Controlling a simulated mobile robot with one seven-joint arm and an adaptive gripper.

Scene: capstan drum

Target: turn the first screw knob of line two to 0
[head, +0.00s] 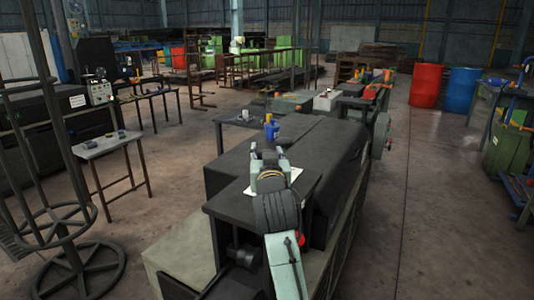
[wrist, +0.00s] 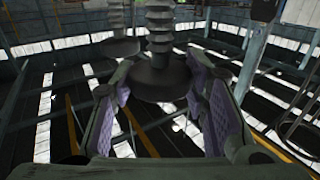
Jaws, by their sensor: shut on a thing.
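In the wrist view, my gripper (wrist: 159,92) has its purple-padded fingers on both sides of a dark ribbed screw knob (wrist: 160,60) with a wide flared disc. The disc sits between the fingertips, and the gripper is shut on it. I cannot tell from the picture which line this knob belongs to, and no scale or number is readable. A second similar knob (wrist: 116,44) stands to its left, apart from the fingers. In the head view my gripper (head: 268,154) is over the dark machine (head: 310,150); the knobs are not distinguishable there.
A blue item (head: 271,130) stands just beyond my gripper in the head view. A small grey table (head: 108,144) and a dark round-based stand (head: 70,265) are at left. Red (head: 426,85) and blue (head: 461,90) drums stand at back right. The floor right of the machine is clear.

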